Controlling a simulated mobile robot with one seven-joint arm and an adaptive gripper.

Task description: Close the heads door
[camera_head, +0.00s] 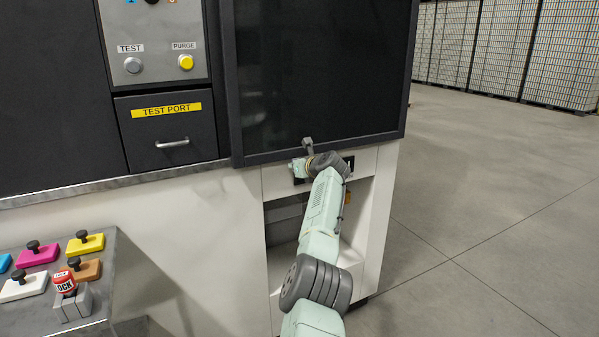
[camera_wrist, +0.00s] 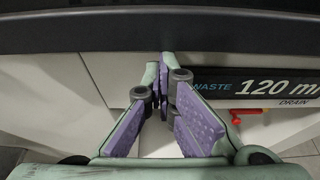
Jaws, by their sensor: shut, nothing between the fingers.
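The heads door is most likely the large dark glass panel in a black frame (camera_head: 320,65), at the upper middle of the head view. I cannot tell whether it sits flush or stands slightly out from the machine. My gripper (camera_head: 307,143) is at the door's lower edge, left of its middle. In the wrist view, the door's dark bottom edge (camera_wrist: 150,32) runs across the top. My gripper's purple-padded fingers (camera_wrist: 164,62) are shut and empty, with tips just below that edge. I cannot tell whether they touch it.
A test port drawer (camera_head: 165,130) is left of the door. Open floor (camera_head: 480,200) lies right.

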